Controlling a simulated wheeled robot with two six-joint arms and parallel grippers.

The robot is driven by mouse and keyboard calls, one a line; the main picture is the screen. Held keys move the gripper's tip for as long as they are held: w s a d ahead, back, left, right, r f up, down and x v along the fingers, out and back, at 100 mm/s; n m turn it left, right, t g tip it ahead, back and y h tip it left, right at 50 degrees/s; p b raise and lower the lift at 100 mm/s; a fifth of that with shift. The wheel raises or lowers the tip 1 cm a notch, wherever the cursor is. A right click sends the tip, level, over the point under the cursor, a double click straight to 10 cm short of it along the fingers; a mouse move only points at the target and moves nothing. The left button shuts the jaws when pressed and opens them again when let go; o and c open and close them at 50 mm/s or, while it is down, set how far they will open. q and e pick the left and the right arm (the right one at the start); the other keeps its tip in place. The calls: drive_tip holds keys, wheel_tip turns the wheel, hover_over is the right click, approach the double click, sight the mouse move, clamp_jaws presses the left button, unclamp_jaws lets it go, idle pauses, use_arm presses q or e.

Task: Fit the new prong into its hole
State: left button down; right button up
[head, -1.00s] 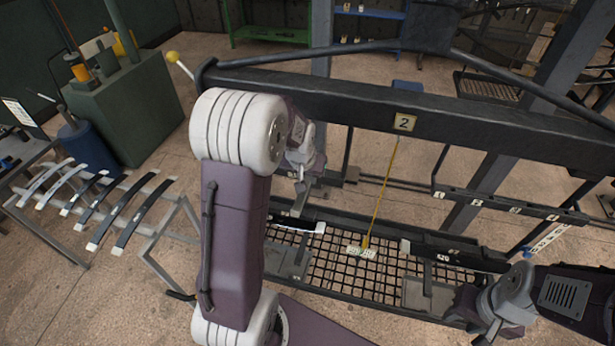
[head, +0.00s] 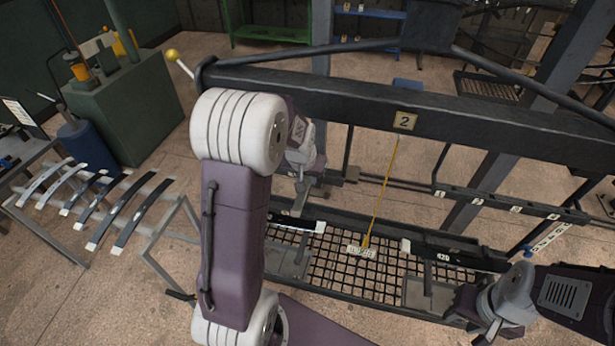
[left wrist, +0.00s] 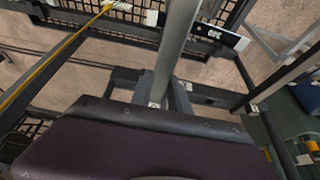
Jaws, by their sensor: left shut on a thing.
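My left gripper (head: 303,184) hangs behind the upper dark beam, above the grid tray. It is shut on a straight grey bar, probably the prong, which shows in the left wrist view (left wrist: 174,48) pointing away from the gripper; my arm hides much of it in the head view. Its far end overlaps a black bar with a white tip (head: 300,225), also in the left wrist view (left wrist: 212,33); I cannot tell whether they touch. No hole can be made out clearly. My right gripper (head: 486,328) is low at the right, its jaws unclear.
The dark beam (head: 500,109) with a "2" plate (head: 404,121) crosses in front. A yellow cord (head: 382,190) drops to a tag on the grid tray (head: 330,270). A labelled rail (head: 500,204) stands right. Several curved black strips (head: 115,215) lie on a left rack.

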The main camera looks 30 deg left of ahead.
use_arm(q)
drive_tip(key=shift+f+b, duration=1.75)
drive_tip(key=shift+f, duration=0.4)
